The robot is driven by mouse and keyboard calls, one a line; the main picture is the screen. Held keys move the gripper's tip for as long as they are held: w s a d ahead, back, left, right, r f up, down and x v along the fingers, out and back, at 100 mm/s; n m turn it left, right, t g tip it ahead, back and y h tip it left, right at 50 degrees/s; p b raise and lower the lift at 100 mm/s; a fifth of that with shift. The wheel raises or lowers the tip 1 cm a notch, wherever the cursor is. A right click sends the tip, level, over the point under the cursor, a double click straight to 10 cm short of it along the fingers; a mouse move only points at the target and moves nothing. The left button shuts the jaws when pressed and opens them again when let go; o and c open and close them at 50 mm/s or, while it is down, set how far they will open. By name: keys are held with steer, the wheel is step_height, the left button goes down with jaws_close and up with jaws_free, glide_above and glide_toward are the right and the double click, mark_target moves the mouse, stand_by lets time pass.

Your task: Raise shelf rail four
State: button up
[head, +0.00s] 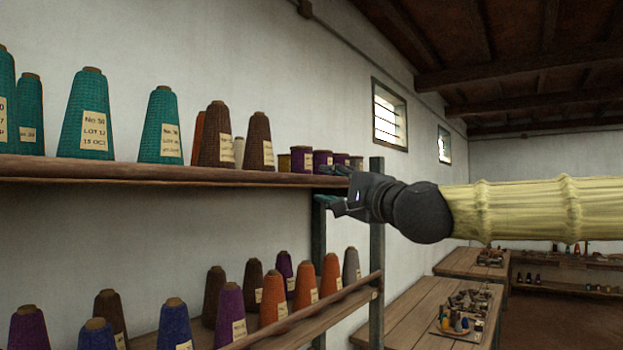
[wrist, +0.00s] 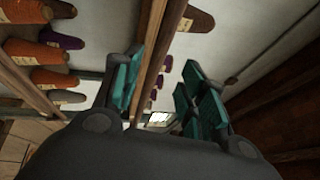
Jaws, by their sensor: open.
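My gripper (head: 326,190) is open at the right end of the upper shelf. One teal finger is above and the other below the front rail (head: 150,171) of that shelf. In the wrist view, the brown rail (wrist: 158,50) passes between the open fingers (wrist: 160,95), with a gap visible on the right side; I cannot tell whether either finger touches it. A lower shelf has its own front rail (head: 318,308). No number shows on either rail, so I cannot tell which is rail four.
Teal cones (head: 84,115), brown cones (head: 216,135) and purple spools (head: 322,161) stand on the upper shelf. Several thread cones (head: 273,298) stand on the lower shelf. An upright post (head: 377,260) is close to my gripper. A table with a tray (head: 468,315) is at the lower right.

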mark_target(314, 181)
steer(key=p+x, duration=0.3)
steer(key=x, duration=0.6)
steer(key=shift+f, duration=0.2)
steer(key=shift+c, duration=0.2)
jaws_close()
